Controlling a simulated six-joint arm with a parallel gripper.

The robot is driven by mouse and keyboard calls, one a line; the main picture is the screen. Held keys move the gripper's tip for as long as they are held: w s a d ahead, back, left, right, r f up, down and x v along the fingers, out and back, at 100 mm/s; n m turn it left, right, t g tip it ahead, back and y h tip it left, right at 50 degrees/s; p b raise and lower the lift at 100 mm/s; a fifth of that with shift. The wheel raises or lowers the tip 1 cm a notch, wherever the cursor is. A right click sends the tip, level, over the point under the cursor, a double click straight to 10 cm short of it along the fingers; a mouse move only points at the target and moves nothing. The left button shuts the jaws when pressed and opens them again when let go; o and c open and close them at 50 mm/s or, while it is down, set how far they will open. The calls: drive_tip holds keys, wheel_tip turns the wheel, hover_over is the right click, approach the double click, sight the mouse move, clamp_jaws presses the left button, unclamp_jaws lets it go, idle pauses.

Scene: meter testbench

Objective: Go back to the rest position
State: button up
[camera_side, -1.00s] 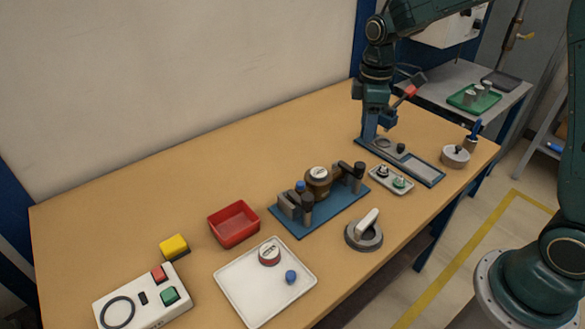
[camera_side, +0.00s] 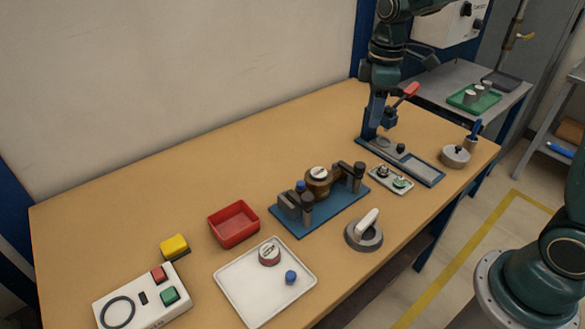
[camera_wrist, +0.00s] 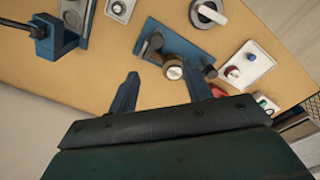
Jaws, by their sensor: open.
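My gripper (camera_wrist: 162,88) shows in the wrist view with its two dark blue fingers spread wide and nothing between them. In the side view, my arm is at the upper right with its end above and beside the blue press (camera_side: 376,112). The gripper is raised above the table (camera_side: 150,190) and touches nothing there. In the wrist view, a brown round meter (camera_wrist: 173,72) on a blue fixture (camera_wrist: 181,46) shows beyond the fingers. The meter also shows in the side view (camera_side: 318,182), standing upright between the fixture's clamps.
A red bin (camera_side: 233,224), a white tray (camera_side: 240,290) with a round part and a blue cap, and a push-button box (camera_side: 140,300) are at the front left. A grey dial with a handle (camera_side: 364,232) and a small parts tray (camera_side: 391,180) stand near the right edge.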

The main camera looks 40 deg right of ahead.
drive_tip(key=s+a+r+m+t, duration=0.1)
drive_tip(key=s+r+m+t, duration=0.1)
drive_tip(key=s, duration=0.9)
drive_tip(key=s+a+r+m+t, duration=0.2)
drive_tip(key=s+r+m, duration=0.3)
drive_tip(key=s, duration=0.6)
drive_tip(key=shift+s+a+m+t, duration=0.15)
drive_tip(key=shift+s+m+t, duration=0.2)
drive_tip(key=shift+m+t, duration=0.35)
